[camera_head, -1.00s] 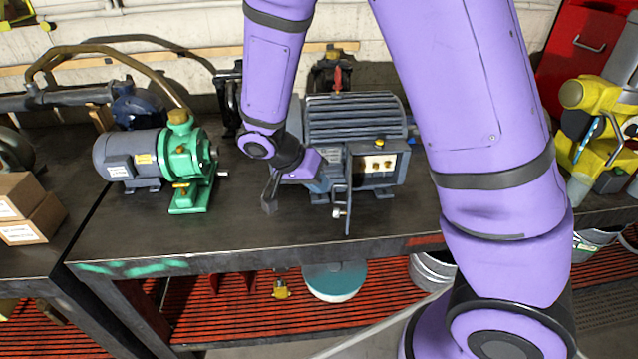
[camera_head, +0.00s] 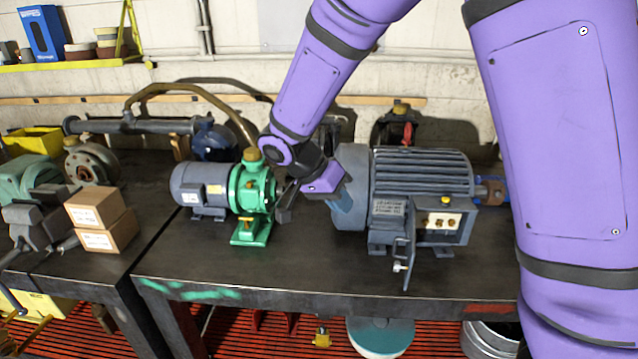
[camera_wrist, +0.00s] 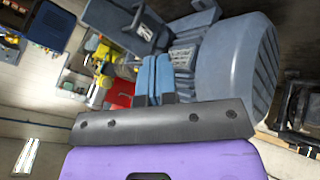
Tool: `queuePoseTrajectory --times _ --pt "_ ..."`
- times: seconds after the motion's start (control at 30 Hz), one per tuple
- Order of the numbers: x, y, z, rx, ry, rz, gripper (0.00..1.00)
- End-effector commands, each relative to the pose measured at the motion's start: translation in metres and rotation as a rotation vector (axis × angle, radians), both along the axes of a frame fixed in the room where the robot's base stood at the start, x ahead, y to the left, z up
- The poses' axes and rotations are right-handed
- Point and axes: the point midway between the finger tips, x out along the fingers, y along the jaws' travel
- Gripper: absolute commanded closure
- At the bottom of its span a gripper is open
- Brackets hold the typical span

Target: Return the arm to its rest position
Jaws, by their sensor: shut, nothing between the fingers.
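My purple arm reaches down in the head view to my gripper (camera_head: 341,201), over the workbench (camera_head: 230,280). The gripper is in the space between the green and grey pump (camera_head: 253,195) and the large blue-grey motor (camera_head: 420,175). In the wrist view its two blue fingers (camera_wrist: 155,77) lie close together, shut, with nothing held. The motor's rounded end (camera_wrist: 235,65) fills the view just beyond and right of the fingers. In the head view the fingertips overlap the motor's left end; I cannot tell whether they touch.
Two stacked cardboard boxes (camera_head: 101,220) and a vise (camera_head: 38,220) stand at the left. A long pipe (camera_head: 140,126) and a dark blue pump (camera_head: 214,142) lie behind. The bench front is clear. A teal round object (camera_head: 380,338) is on the red shelf below.

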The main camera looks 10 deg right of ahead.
Motion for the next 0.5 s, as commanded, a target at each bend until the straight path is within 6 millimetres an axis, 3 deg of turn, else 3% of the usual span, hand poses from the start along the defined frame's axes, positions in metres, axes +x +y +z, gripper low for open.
queuePoseTrajectory --times 0.17,0.5 --pt "-0.005 -0.008 0.012 0.04 0.013 0.016 1.0" --pt "-0.046 -0.056 0.076 0.293 0.061 0.193 1.0"
